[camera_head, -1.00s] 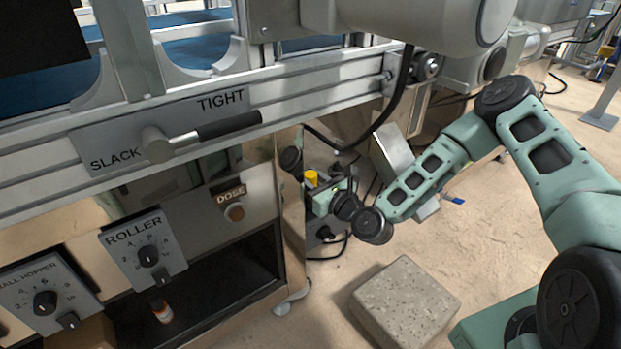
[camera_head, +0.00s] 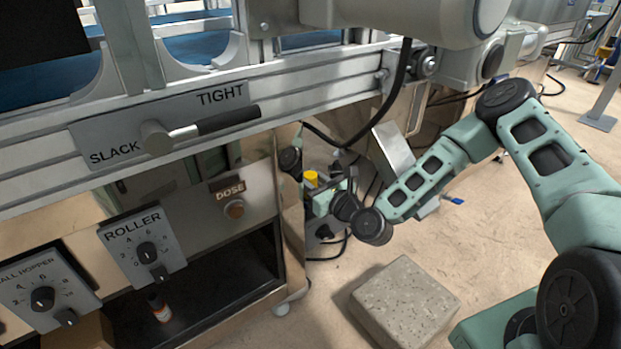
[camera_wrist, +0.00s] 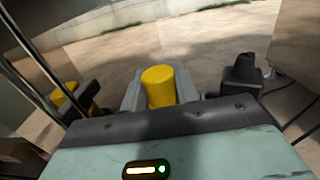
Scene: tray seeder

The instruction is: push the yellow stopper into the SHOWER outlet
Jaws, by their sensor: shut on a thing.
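The yellow stopper (camera_head: 311,179) shows small in the head view, beside the right end of the machine. In the wrist view the stopper (camera_wrist: 158,88) stands up between the two grey fingers of my gripper (camera_wrist: 159,92). My gripper is shut on it. In the head view my gripper (camera_head: 322,192) is low, close to the machine's end face and partly hidden by my own wrist. No outlet marked SHOWER can be read in either view. The far end of the stopper appears clear of any fitting in the wrist view.
A black fitting (camera_wrist: 243,72) stands right of the stopper in the wrist view. A smaller yellow part (camera_wrist: 66,92) with black around it is at left. A black cable (camera_head: 392,105) hangs above my gripper. A speckled block (camera_head: 404,300) lies on the floor.

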